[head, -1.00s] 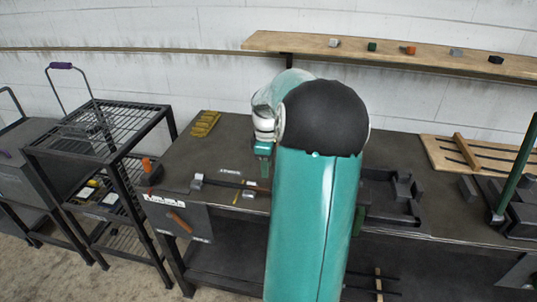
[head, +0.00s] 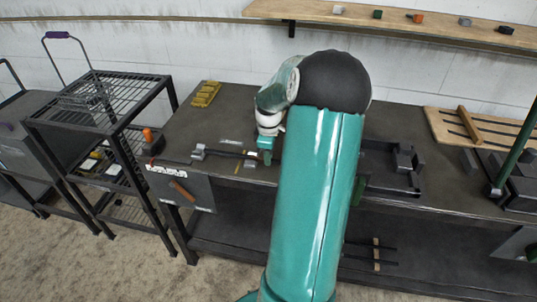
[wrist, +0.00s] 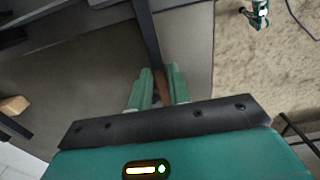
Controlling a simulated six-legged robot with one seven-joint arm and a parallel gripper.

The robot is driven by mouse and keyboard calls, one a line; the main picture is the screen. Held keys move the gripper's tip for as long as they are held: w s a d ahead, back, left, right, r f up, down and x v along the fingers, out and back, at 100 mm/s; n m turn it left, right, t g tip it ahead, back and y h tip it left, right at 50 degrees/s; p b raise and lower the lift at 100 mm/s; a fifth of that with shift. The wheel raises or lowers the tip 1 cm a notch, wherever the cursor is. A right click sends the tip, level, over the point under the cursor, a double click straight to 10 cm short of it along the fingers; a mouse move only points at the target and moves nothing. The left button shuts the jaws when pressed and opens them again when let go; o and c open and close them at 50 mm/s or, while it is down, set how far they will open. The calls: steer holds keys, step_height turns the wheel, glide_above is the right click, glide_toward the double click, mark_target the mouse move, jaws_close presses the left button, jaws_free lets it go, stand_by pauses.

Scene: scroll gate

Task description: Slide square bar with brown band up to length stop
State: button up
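A dark square bar (head: 228,153) lies on the workbench in the head view, running left to right beside small grey blocks. In the wrist view the dark bar (wrist: 147,35) runs from the top edge down to my gripper. Its brown band (wrist: 161,88) shows between the fingers. My gripper (wrist: 160,78) has one green finger on each side of the bar; whether they press on it cannot be told. In the head view my gripper (head: 266,155) is at the bar's right part. A grey block (head: 198,152) stands at the bar's left end; I cannot tell whether it is the length stop.
A yellow holder (head: 206,94) lies at the bench's back left. A dark tray with blocks (head: 392,170) and a slatted wooden board (head: 470,138) are to the right. A wire rack (head: 100,95) stands left. My arm hides the bench's middle.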

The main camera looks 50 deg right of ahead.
mark_target(259, 158)
jaws_close()
steer(key=shift+w, duration=0.1)
steer(key=shift+w+a, duration=0.35)
steer(key=shift+w, duration=0.35)
steer(key=shift+w+a, duration=0.3)
steer(key=shift+w, duration=0.35)
steer(key=shift+s+d, duration=0.15)
steer(key=shift+s, duration=0.15)
steer(key=o, duration=0.5)
jaws_free()
steer(key=shift+s, duration=0.1)
